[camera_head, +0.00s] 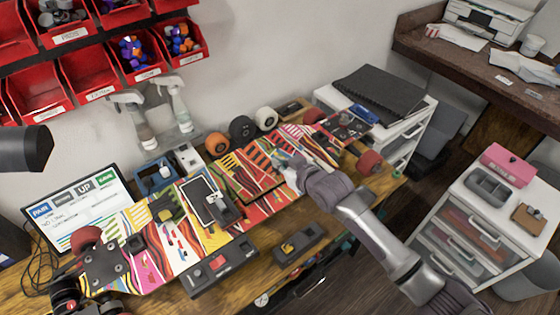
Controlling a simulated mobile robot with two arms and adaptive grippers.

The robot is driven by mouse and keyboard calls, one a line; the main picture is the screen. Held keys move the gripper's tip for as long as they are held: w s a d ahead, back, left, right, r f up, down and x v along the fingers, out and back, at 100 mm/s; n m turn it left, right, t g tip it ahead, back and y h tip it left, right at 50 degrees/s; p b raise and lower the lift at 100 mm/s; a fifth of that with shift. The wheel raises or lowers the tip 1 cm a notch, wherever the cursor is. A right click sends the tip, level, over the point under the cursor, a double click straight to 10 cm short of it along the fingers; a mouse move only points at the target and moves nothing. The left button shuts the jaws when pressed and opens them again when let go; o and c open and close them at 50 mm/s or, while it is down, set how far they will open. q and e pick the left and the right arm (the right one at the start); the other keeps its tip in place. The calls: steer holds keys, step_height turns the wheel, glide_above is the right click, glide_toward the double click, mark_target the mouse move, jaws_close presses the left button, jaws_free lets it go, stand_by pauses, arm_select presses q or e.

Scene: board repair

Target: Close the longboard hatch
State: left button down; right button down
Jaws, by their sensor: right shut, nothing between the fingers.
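The longboard (160,240) lies across the workbench with its multicoloured patterned side up and runs from lower left to upper right. A panel with dark edges, which looks like the hatch (240,167), is around the middle of the board, just left of my right gripper. I cannot tell how far it is open. My right gripper (288,170) is shut and empty, at the board's middle by the hatch area. Its hand and wrist hide part of the board. I cannot tell whether the fingertips touch it. My left gripper is not in view.
A phone-like device (203,201) lies on the board. Loose wheels (243,129) and spray bottles (176,104) stand behind it. A black module (218,268) and another one (298,244) lie in front. A monitor (78,212) stands at the left, a drawer cart (490,225) at the right.

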mark_target(278, 172)
steer(key=shift+f, duration=0.1)
steer(key=b, duration=0.1)
steer(key=f+b, duration=0.1)
steer(key=f+t+b, duration=0.1)
steer(key=shift+s+d+f+y, duration=0.2)
steer(key=shift+s+d+y, duration=0.05)
steer(key=shift+s+y, duration=0.15)
steer(key=shift+s+d+f+b, duration=0.1)
steer(key=shift+f+b, duration=0.2)
steer(key=shift+b, duration=0.05)
steer(key=shift+s+f, duration=0.15)
steer(key=shift+f, duration=0.05)
